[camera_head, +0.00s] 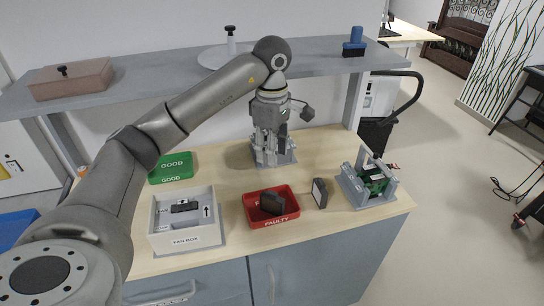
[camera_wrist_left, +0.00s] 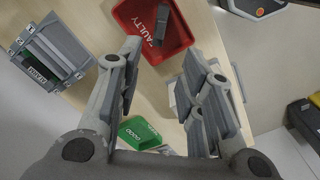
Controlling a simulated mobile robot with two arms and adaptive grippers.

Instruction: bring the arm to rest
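My left arm reaches in from the left in the head view. My right gripper shows in neither view.
A green GOOD tray (camera_head: 171,166), a white fan box (camera_head: 186,241) with a dark part, a red FAULTY tray (camera_head: 274,223) with a dark part, a dark block (camera_head: 319,192) and a grey fixture with a green board (camera_head: 368,187) stand around. A grey shelf (camera_head: 150,75) runs behind.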

